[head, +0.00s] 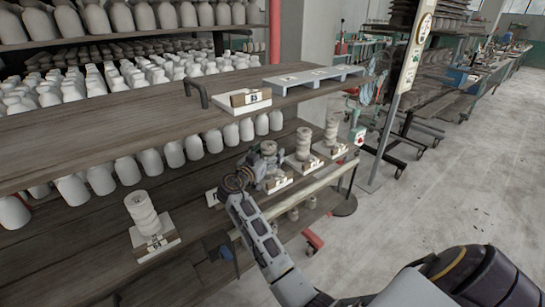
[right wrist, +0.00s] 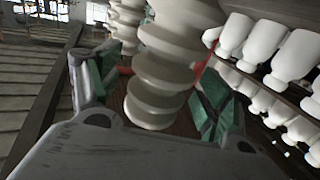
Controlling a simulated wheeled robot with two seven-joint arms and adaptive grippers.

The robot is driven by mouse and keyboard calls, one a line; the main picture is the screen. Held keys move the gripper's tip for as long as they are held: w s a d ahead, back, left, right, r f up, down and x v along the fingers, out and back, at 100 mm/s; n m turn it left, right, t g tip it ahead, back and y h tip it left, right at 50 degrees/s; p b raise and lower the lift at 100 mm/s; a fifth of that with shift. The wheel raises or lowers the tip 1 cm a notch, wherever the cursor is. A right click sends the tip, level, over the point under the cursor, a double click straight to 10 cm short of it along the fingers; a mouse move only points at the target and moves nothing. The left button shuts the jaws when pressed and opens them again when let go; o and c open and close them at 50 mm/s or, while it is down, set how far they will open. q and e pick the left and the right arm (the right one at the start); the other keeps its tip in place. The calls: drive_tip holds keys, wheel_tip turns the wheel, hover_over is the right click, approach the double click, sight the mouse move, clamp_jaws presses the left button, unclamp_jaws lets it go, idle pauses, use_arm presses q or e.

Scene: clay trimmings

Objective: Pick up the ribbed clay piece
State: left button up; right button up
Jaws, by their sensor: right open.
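A ribbed clay piece (right wrist: 160,75), a pale stack of rounded rings, stands between the green fingers of my right gripper (right wrist: 150,92) in the right wrist view. The fingers are spread, one on each side; whether either touches it I cannot tell. In the head view my right gripper (head: 264,168) is at the lower shelf and hides most of this piece; its top (head: 268,147) shows above. Similar ribbed pieces stand to the right, one (head: 303,145) close by and another (head: 332,130) farther along. One more (head: 141,212) stands at the left. My left gripper is not in view.
The ribbed pieces stand on white blocks with labels, such as the left block (head: 155,240). Rows of white bottles (head: 125,170) fill the shelf behind. The upper wooden shelf (head: 110,130) overhangs. A labelled tray (head: 240,103) sits on it. Open floor (head: 440,200) lies to the right.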

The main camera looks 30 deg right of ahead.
drive_tip(key=shift+d, duration=0.15)
drive_tip(key=shift+r, duration=0.1)
drive_tip(key=c, duration=1.6)
